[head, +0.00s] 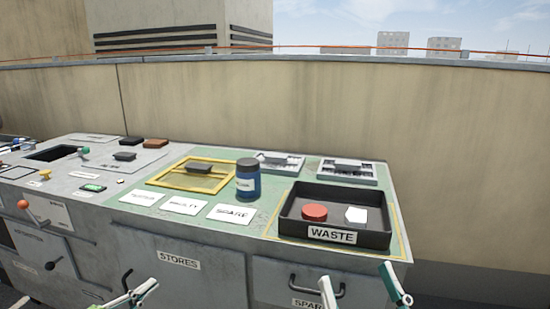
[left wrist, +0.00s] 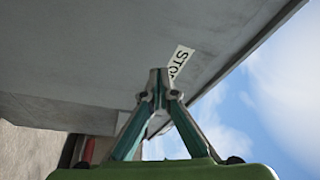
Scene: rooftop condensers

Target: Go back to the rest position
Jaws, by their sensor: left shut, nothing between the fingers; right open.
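My left gripper (head: 140,292) shows at the bottom of the head view, in front of the grey cabinet, shut and empty. It also shows in the left wrist view (left wrist: 158,82), fingertips together, with the cabinet front and part of the STORES label (left wrist: 180,61) beyond. My right gripper (head: 362,285) is at the bottom right of the head view. Its two fingers are apart with nothing between them. It is in front of the cabinet, below the black WASTE tray (head: 290,208). Both grippers are below the bench top and hold nothing.
The WASTE tray holds a red round piece (head: 314,212) and a white piece (head: 356,214). A blue jar (head: 248,184) stands beside a yellow-framed area (head: 160,180). Drawer handles (head: 317,289) stick out from the cabinet front. A parapet wall (head: 250,110) stands behind.

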